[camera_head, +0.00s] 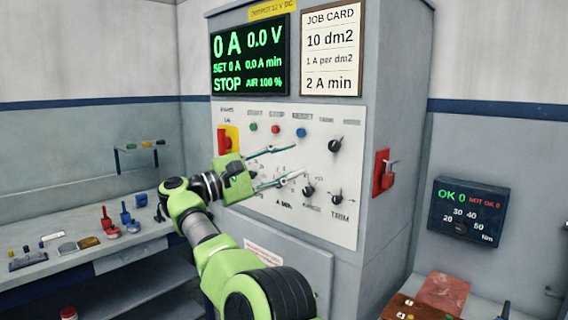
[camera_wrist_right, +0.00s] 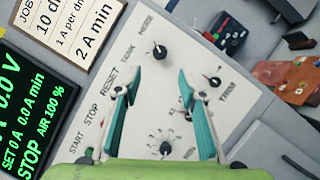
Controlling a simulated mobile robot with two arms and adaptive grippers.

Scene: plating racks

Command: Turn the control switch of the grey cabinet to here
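The grey cabinet (camera_head: 385,90) stands in the middle of the head view with a white control panel (camera_head: 350,210) on its front. The control switch (camera_head: 335,145) is a black knob at the panel's upper right, below the labels TANK and HERE. It also shows in the wrist view (camera_wrist_right: 159,53), beyond the fingertips; its pointer direction is too small to tell. My right gripper (camera_head: 300,159) is open in front of the panel, left of and slightly below the switch, with nothing between its teal fingers (camera_wrist_right: 160,82). It appears apart from the switch. My left gripper is not in view.
Other knobs (camera_head: 308,191) (camera_head: 337,198) sit lower on the panel. Coloured buttons (camera_head: 275,130) and a red-and-yellow mains switch (camera_head: 226,140) are at left. A red lever switch (camera_head: 384,174) is on the cabinet's side. A bench (camera_head: 90,255) stands left.

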